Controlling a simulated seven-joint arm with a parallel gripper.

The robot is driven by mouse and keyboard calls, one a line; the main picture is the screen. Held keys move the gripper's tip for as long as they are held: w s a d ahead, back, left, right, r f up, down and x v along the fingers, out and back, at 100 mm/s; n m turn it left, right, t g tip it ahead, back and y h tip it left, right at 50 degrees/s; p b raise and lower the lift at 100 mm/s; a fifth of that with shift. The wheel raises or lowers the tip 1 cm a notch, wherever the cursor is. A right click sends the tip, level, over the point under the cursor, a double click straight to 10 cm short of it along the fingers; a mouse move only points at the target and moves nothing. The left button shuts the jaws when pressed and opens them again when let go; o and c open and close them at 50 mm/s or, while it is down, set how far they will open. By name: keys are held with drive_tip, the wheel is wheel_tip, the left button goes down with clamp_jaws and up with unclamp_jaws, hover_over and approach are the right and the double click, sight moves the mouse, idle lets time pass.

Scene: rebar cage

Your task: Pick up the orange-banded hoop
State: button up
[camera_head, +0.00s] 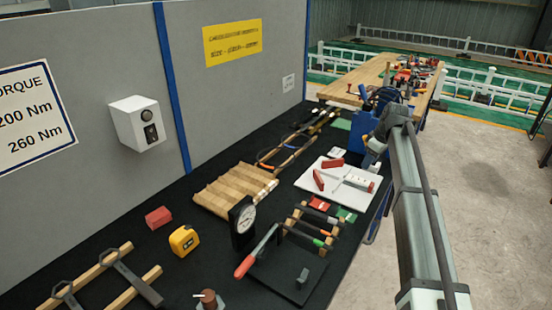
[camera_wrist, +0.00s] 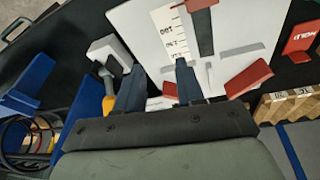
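Thin hoops (camera_head: 291,151) lie across wooden strips at the back of the black table in the head view. Small orange and blue marks show among them, but I cannot tell clearly which hoop carries the orange band. My gripper (camera_head: 372,150) is at the table's right edge, to the right of the hoops and apart from them. In the wrist view my gripper (camera_wrist: 160,78) has its two dark fingers spread, with nothing between them.
A white board (camera_head: 358,187) with red pieces lies between my gripper and the hoops; it also shows in the wrist view (camera_wrist: 150,38). A blue bin (camera_head: 362,128) stands beside my gripper. A wooden pallet (camera_head: 232,188), dial gauge (camera_head: 243,222) and tool rack (camera_head: 312,232) stand nearer.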

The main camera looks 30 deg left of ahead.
drive_tip(key=s+a+r+n+h, duration=0.1)
drive_tip(key=s+a+r, duration=0.3)
drive_tip(key=a, duration=0.8)
drive_tip(key=s+a+r+n+g+h, duration=0.15)
drive_tip(key=s+a, duration=0.45)
drive_tip(key=a, duration=0.6)
drive_tip(key=s+a+r+n+h, duration=0.1)
drive_tip(key=s+a+r, duration=0.25)
drive_tip(key=a, duration=0.75)
drive_tip(key=shift+y, duration=0.25)
drive_tip(key=f, duration=0.6)
drive_tip(key=s+f, duration=0.1)
drive_tip(key=f, duration=0.2)
drive_tip(key=shift+a, duration=0.1)
drive_tip(key=f, duration=0.4)
drive_tip(key=shift+s+d+f, duration=0.15)
drive_tip(key=shift+s+d, duration=0.05)
drive_tip(key=shift+d, duration=0.1)
drive_tip(key=shift+f, duration=0.4)
drive_tip(key=shift+f, duration=0.25)
drive_tip(key=shift+c, duration=0.3)
clamp_jaws()
